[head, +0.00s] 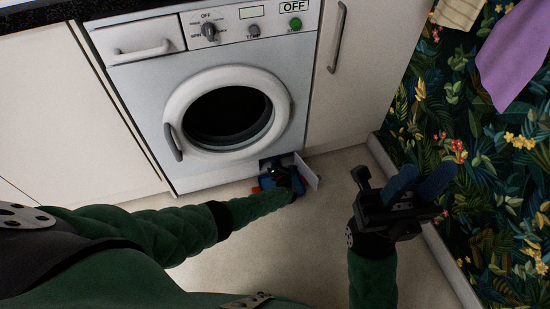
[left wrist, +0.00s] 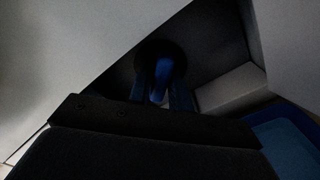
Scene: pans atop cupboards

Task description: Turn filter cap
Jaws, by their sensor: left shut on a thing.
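The filter cap (left wrist: 162,72) has a blue grip on a dark round base in the left wrist view. It sits in the recess low on the washing machine (head: 187,88). My left gripper (head: 281,178) is at this recess in the head view. In the left wrist view its two fingers (left wrist: 160,94) are closed on either side of the blue grip. In the head view my own gripper and arm hide the cap. My right gripper (head: 419,178) is away from the machine, to the right above the floor. Its blue fingers stand apart with nothing between them.
A small white flap (head: 308,172) stands open at the right of the recess. The washer's round door (head: 180,112) is shut above it. Cupboards (head: 62,110) flank the machine. A leafy patterned area (head: 480,160) lies at the right.

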